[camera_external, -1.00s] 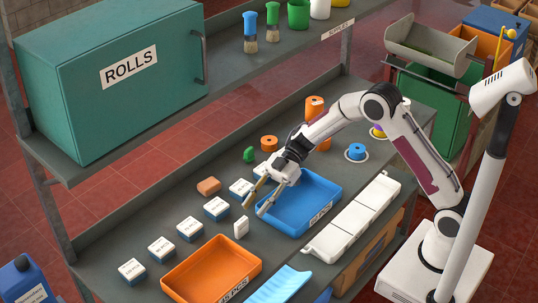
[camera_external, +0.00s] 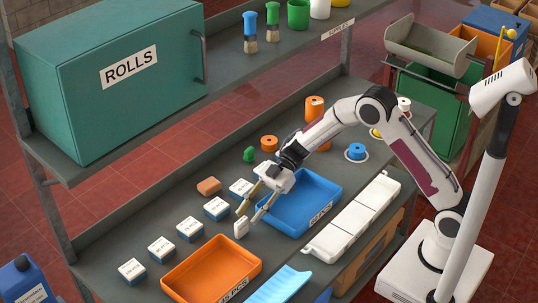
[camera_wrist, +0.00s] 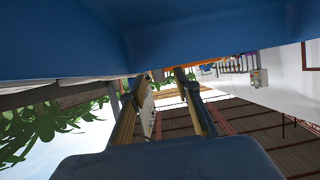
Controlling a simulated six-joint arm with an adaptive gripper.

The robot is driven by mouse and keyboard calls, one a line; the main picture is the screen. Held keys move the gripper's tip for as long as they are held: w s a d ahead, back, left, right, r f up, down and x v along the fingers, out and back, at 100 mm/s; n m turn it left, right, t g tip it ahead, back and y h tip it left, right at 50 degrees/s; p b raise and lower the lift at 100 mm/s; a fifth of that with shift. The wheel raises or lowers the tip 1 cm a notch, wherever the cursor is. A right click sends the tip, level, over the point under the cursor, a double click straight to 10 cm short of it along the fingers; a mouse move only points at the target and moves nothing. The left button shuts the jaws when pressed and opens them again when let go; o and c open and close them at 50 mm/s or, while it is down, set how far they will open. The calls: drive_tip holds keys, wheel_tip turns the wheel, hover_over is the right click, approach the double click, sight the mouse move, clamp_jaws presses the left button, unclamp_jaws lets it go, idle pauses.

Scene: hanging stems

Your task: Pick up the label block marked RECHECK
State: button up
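A small white block (camera_external: 241,229) stands upright on the table between the orange tray and the blue tray. Its marking cannot be read. My gripper (camera_external: 246,217) is open, and its two fingertips are right by the top of this block. I cannot tell whether they touch it. Several white-topped blue label blocks stand in a row to the left, including one at the near end (camera_external: 132,271), one behind it (camera_external: 161,249), and one farther back (camera_external: 216,208). In the wrist view the two fingers (camera_wrist: 158,85) are apart.
An orange tray (camera_external: 175,285) is at the front and a blue tray (camera_external: 298,228) is close to the right of my gripper. A reddish block (camera_external: 208,187) and a green piece (camera_external: 249,155) lie behind. A white-lidded row (camera_external: 352,218) lines the right edge. A shelf with a green cabinet (camera_external: 110,80) stands behind.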

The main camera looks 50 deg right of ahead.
sight(247, 217)
drive_tip(key=shift+x, duration=2.35)
drive_tip(key=shift+f, duration=0.1)
clamp_jaws()
